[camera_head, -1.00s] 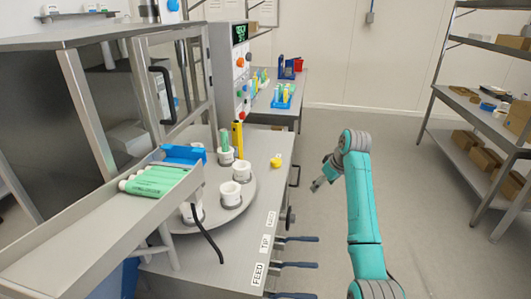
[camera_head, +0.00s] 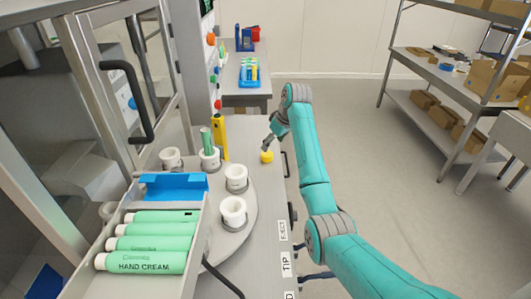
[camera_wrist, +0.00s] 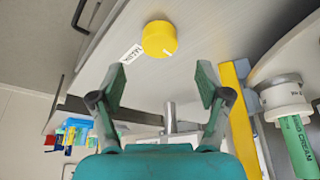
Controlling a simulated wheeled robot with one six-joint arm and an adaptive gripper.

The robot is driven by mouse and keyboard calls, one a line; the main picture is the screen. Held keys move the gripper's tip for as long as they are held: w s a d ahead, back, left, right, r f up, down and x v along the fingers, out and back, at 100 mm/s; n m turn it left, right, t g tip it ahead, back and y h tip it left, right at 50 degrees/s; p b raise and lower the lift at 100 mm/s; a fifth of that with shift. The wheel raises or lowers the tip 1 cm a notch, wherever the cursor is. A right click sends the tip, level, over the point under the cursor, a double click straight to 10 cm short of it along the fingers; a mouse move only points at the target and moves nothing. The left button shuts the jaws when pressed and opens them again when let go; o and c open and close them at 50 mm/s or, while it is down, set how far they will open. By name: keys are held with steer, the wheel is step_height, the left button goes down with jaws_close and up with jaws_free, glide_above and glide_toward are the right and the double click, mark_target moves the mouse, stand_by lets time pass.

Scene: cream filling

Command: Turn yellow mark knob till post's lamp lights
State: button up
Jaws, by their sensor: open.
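The yellow knob (camera_head: 267,156) sits on the front part of the steel machine top. In the wrist view the yellow knob (camera_wrist: 159,38) is round, with a white label (camera_wrist: 131,54) on the surface beside it. My gripper (camera_head: 268,141) is just behind the knob in the head view. In the wrist view my gripper (camera_wrist: 160,78) is open and empty, its two fingers spread below the knob and apart from it. A yellow post (camera_head: 219,138) stands behind the turntable; it also shows in the wrist view (camera_wrist: 240,115). I cannot make out a lit lamp on it.
White tube holders (camera_head: 236,178) stand on the round turntable (camera_head: 245,225), one holding a green tube (camera_head: 206,140). A tray of hand cream tubes (camera_head: 150,262) is at lower left. A control column (camera_head: 204,60) with coloured buttons rises behind.

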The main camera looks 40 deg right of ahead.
mark_target(267, 154)
steer(key=x, duration=0.7)
steer(key=shift+f, duration=0.15)
steer(key=c, duration=1.2)
